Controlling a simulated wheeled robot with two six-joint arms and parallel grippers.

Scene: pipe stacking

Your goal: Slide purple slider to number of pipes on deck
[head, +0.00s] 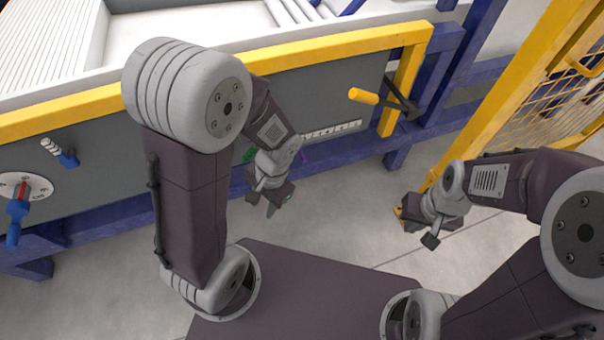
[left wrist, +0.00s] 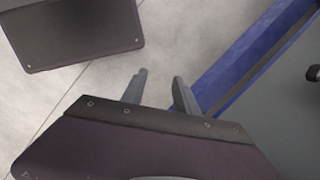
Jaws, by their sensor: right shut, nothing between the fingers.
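A small purple piece (head: 304,153), which looks like the purple slider, shows on the grey panel (head: 300,100) in the head view, just right of my left wrist and mostly hidden by it. A white scale strip (head: 334,130) with marks too small to read lies to its right. Pale pipes (head: 290,10) lie on the white deck (head: 185,25) at the top, cut off by the frame. My left gripper (head: 263,204) is open and empty below the panel; its parted fingers also show in the left wrist view (left wrist: 159,78). My right gripper (head: 430,240) is shut and empty above the floor.
A green piece (head: 249,155) shows behind my left wrist. A yellow-handled lever (head: 363,96) sticks out at the panel's right. A blue-handled dial (head: 18,208) and small blue lever (head: 68,158) are at the left. A yellow mesh fence (head: 560,100) stands right.

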